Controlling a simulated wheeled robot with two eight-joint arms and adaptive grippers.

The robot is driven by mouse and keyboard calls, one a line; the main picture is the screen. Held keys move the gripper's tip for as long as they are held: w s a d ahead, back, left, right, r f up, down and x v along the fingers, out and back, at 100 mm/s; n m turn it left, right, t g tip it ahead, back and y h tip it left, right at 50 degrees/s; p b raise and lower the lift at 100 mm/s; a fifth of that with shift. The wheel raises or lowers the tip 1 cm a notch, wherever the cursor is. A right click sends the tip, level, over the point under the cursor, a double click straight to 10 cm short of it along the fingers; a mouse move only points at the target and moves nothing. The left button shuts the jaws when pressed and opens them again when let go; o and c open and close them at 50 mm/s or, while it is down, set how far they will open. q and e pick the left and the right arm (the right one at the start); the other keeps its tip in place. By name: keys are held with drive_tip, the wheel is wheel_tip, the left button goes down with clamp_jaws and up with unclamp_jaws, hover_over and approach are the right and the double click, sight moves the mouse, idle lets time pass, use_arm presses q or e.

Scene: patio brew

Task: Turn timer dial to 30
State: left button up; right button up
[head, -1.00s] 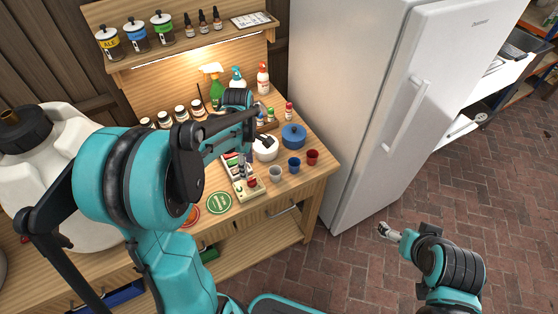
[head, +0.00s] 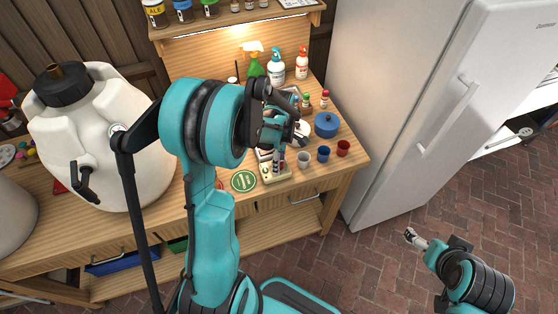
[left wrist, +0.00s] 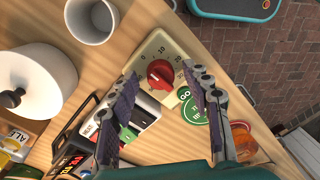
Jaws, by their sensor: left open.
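The timer (left wrist: 146,49) is a cream plate with a red dial (left wrist: 160,74) and printed numbers, of which 0, 10 and 20 are legible in the left wrist view. I cannot tell which number the dial points to. My left gripper (left wrist: 161,78) is open, its two fingers apart on either side of the dial and seemingly above it. In the head view the timer (head: 275,174) lies near the bench's front edge, partly hidden by my left gripper (head: 281,155). My right gripper (head: 410,235) is over the brick floor, far from the bench; its jaws are too small to judge.
Beside the timer are a grey cup (head: 304,160), a blue cup (head: 323,154), a red cup (head: 343,148) and a green round coaster (head: 243,181). A blue pot (head: 326,124) stands behind. A large white jug (head: 100,140) is at left, a fridge (head: 400,110) at right.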

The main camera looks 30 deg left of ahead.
use_arm(q)
clamp_jaws()
